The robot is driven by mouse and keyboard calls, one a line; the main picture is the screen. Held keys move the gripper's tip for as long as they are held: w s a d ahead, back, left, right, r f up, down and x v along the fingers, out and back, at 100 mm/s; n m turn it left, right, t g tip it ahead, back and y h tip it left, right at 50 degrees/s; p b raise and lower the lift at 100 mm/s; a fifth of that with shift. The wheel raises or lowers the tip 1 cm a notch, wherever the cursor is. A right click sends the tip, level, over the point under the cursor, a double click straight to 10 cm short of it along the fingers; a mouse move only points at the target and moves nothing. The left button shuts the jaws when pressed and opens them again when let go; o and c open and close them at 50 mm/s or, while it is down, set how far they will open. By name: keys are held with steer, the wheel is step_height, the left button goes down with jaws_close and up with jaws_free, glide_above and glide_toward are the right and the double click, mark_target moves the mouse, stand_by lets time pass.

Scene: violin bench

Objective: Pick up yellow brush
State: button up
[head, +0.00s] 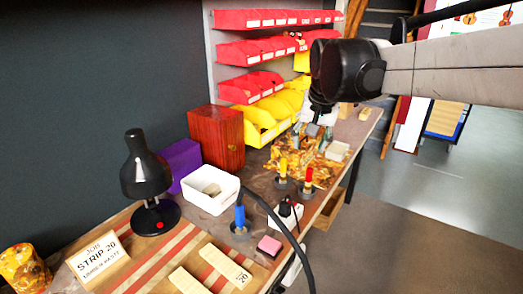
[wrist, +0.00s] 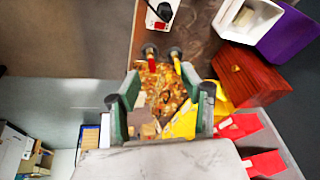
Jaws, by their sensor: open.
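The yellow brush (head: 283,167) stands upright in a dark round holder on the bench, left of the red brush (head: 308,176) in the head view. In the wrist view the yellow brush (wrist: 177,66) is small, beyond and between my fingertips. My gripper (head: 319,108) is above the far part of the bench, apart from the brush and higher than it. In the wrist view its two green-sided fingers (wrist: 160,95) are spread apart with nothing between them.
A blue brush (head: 240,215) stands nearer, beside a white tray (head: 210,190). A power strip (head: 288,213) with a black cable lies close to the brushes. Wood shavings (head: 300,152) cover the bench beyond them. A red-brown box (head: 216,138) and yellow bins (head: 262,122) stand along the wall.

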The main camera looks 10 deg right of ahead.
steer(key=w+m+g+p, duration=0.1)
steer(key=w+p, duration=0.1)
steer(key=w, duration=0.9)
steer(key=m+g+p, duration=0.3)
steer(key=m, duration=0.1)
glide_above(284, 166)
steer(key=w, duration=0.1)
step_height(284, 166, down, 13)
steer(key=f, duration=0.9)
steer(key=shift+w+a+f, duration=0.15)
steer(key=shift+a+f, duration=0.1)
steer(key=shift+a, duration=0.05)
steer(key=shift+d+f, duration=0.2)
steer(key=shift+f, duration=1.1)
steer(key=shift+d+f, duration=0.2)
steer(key=shift+f, duration=1.1)
steer(key=shift+c, duration=0.2)
jaws_close()
